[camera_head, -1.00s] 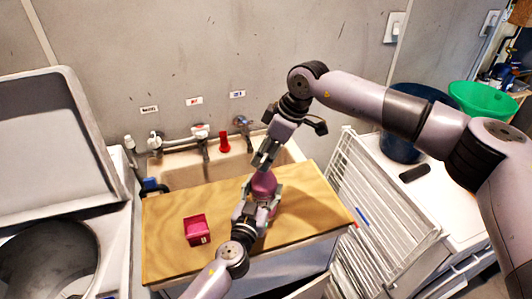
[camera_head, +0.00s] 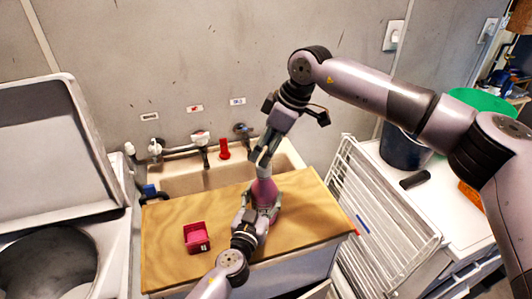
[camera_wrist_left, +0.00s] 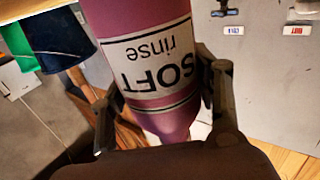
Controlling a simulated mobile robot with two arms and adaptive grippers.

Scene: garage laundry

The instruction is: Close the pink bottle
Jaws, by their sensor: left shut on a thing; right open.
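The pink bottle (camera_head: 264,189) stands on the wooden board, roughly upright in the head view. My left gripper (camera_head: 262,205) is shut around its lower body. In the left wrist view the bottle (camera_wrist_left: 125,15) fills the middle, with a white label reading "SOFT rinse" upside down, and the fingers of my left gripper (camera_wrist_left: 163,105) lie on both sides of it. My right gripper (camera_head: 261,158) is open, pointing down at the bottle's top. Its fingers hide the top, so I cannot tell whether a cap is there.
The wooden board (camera_head: 170,255) carries a small pink-red box (camera_head: 196,237) at left. Behind it are the sink (camera_head: 185,184), taps and a red cup-like object (camera_head: 224,149). A white drying rack (camera_head: 375,200) stands at right, with blue (camera_head: 403,150) and green (camera_head: 482,99) tubs beyond.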

